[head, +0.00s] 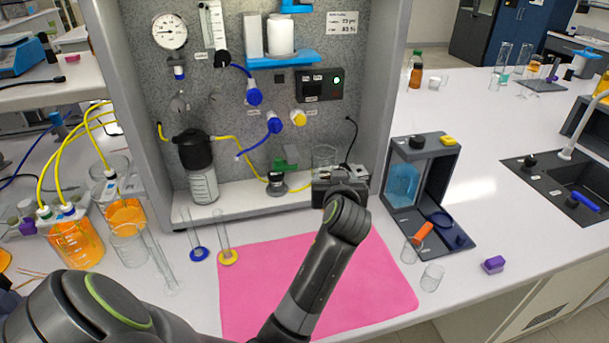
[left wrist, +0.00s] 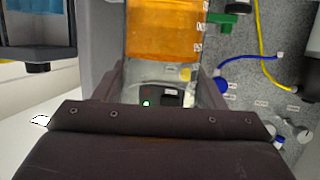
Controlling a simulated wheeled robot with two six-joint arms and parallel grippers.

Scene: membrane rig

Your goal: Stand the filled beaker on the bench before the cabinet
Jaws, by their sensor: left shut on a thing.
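The filled beaker (left wrist: 162,30) holds orange liquid and fills the upper middle of the left wrist view, which looks upside down. In the head view only its clear glass upper part (head: 324,154) shows, at the right side of the cabinet (head: 270,110). My left gripper (head: 335,183) hides the rest of it there. My left gripper is shut on the beaker, with its fingers on either side of the glass in the left wrist view (left wrist: 163,92). Whether the beaker touches the cabinet floor is hidden. My right gripper is not in view.
A pink mat (head: 255,290) lies clear on the bench before the cabinet, partly under my left arm. Two glass cylinders (head: 222,240) stand at its back left. A grey stand with a blue tank (head: 402,185) and small empty beakers (head: 432,277) are at its right.

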